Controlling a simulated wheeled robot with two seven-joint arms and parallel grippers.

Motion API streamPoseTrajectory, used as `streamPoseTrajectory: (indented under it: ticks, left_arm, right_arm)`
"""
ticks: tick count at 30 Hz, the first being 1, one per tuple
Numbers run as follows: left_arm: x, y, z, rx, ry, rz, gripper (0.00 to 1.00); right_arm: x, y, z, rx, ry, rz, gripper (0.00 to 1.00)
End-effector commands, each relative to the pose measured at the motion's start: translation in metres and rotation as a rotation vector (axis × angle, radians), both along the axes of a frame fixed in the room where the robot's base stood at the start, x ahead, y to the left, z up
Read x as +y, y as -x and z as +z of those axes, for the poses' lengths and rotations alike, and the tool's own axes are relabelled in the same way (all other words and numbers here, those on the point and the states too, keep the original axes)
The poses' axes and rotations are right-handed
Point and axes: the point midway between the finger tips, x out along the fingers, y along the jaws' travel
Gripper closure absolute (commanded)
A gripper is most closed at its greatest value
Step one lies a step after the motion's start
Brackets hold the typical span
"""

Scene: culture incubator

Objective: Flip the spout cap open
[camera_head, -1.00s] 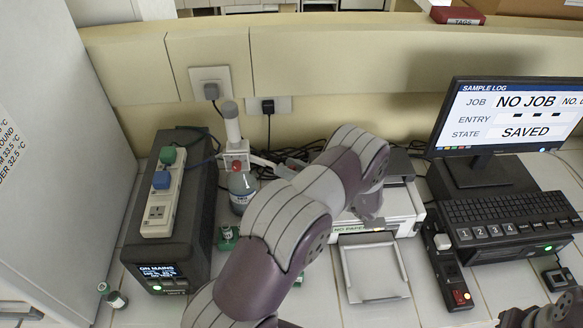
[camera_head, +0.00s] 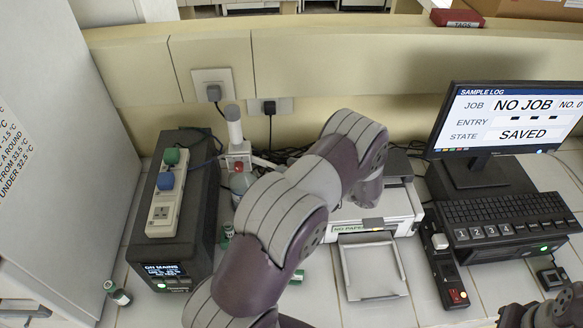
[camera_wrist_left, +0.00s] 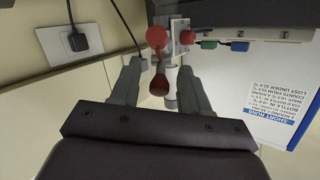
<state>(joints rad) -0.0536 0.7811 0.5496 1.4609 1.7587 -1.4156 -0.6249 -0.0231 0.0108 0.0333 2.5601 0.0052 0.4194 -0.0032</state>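The bottle-top dispenser (camera_head: 237,152) stands at the back, white with a red knob, on a clear bottle (camera_head: 241,182) partly covered by my left forearm. In the left wrist view, a red spout cap (camera_wrist_left: 157,40) with a darker red lower part (camera_wrist_left: 159,84) lies in line with the gap between my fingers. The dispenser's white body shows behind it. My left gripper (camera_wrist_left: 159,69) is open, one finger on each side of the red part; I cannot tell whether either touches it. In the head view its fingers are hidden behind my arm. My right gripper's fingers do not show.
A black power unit (camera_head: 172,250) with a socket strip (camera_head: 166,205) stands left of the bottle. A printer (camera_head: 385,212) with a tray (camera_head: 374,268) is right of my forearm. The monitor (camera_head: 510,115) and keyboard (camera_head: 510,210) are further right. A small vial (camera_head: 118,293) lies front left.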

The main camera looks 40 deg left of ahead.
Motion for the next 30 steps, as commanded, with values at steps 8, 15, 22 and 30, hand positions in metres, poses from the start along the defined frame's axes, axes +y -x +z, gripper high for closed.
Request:
streamPoseTrajectory:
  ticks: [8, 15, 22, 30]
  left_arm:
    - [-0.027, -0.002, 0.0, -0.002, 0.001, -0.004, 0.54]
    - [-0.091, -0.007, 0.014, -0.003, 0.0, -0.005, 0.54]
    - [-0.122, -0.009, 0.024, -0.001, 0.001, 0.0, 0.54]
    - [-0.124, -0.008, 0.027, 0.0, 0.0, 0.001, 0.54]
  right_arm:
    - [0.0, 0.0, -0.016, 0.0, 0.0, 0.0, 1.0]
    - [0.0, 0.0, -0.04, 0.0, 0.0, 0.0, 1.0]
    - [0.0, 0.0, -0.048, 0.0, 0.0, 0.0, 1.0]
    - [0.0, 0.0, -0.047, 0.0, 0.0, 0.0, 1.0]
